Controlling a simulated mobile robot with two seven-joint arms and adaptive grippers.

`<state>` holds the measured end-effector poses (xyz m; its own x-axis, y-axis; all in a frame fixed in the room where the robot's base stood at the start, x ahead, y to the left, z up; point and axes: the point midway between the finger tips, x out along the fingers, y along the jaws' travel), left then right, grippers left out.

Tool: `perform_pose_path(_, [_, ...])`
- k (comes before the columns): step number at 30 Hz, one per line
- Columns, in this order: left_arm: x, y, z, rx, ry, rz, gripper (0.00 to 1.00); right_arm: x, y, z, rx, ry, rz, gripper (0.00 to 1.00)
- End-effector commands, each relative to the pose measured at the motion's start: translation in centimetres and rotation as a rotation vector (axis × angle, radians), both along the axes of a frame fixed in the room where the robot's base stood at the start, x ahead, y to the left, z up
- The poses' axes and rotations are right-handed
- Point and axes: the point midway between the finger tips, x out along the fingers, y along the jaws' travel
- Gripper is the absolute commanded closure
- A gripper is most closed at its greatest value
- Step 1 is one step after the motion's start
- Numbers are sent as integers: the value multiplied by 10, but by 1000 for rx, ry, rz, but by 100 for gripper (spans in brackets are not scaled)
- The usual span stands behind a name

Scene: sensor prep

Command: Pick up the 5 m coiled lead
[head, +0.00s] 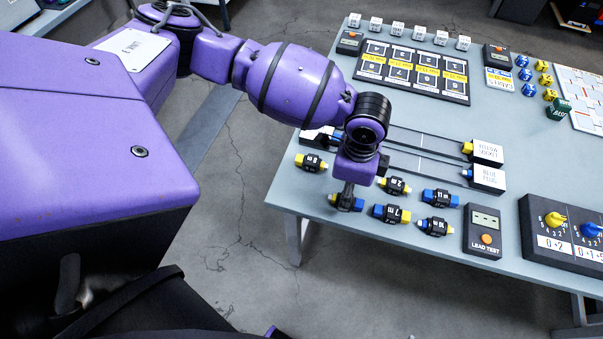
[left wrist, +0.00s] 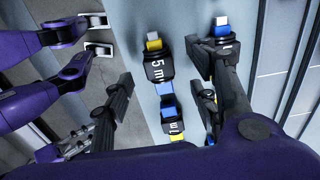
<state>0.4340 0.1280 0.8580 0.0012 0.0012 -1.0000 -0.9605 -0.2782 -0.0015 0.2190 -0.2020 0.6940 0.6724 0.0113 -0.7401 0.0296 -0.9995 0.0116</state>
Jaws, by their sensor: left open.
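The 5 m coiled lead (left wrist: 158,67) is a black block with a white label and a yellow and grey plug end. It lies on the table in the left wrist view, between the two fingers of my left gripper (left wrist: 160,88), which is open. In the head view my left gripper (head: 347,194) is low over a blue-and-yellow-ended lead (head: 357,205), partly hiding it; its label cannot be read there. Another lead (left wrist: 173,127) lies close below in the wrist view. A blue-ended lead (left wrist: 221,24) is partly behind the right finger. My right gripper is not visible.
Close by are several similar leads (head: 391,213), a lead test box (head: 483,232) and two rails with white blocks (head: 487,152). A dial box (head: 566,232) is at right. The near table edge is close to the leads.

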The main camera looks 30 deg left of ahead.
Motion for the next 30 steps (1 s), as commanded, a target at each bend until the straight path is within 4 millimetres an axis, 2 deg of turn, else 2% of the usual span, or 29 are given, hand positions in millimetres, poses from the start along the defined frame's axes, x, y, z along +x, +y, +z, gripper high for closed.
perform_pose_path(3, [-3, -1, -22, 1, 5, 1, 47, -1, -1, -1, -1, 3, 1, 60])
perform_pose_path(6, [-2, -1, -32, 0, 3, 1, 47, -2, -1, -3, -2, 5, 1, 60])
perform_pose_path(12, [-2, -1, -32, -1, 1, 1, 47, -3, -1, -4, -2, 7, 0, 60])
perform_pose_path(24, [-1, -1, -31, -1, -1, 0, 96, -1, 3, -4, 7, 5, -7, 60])
perform_pose_path(30, [0, -1, -30, -1, -2, 0, 97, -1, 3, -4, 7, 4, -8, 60])
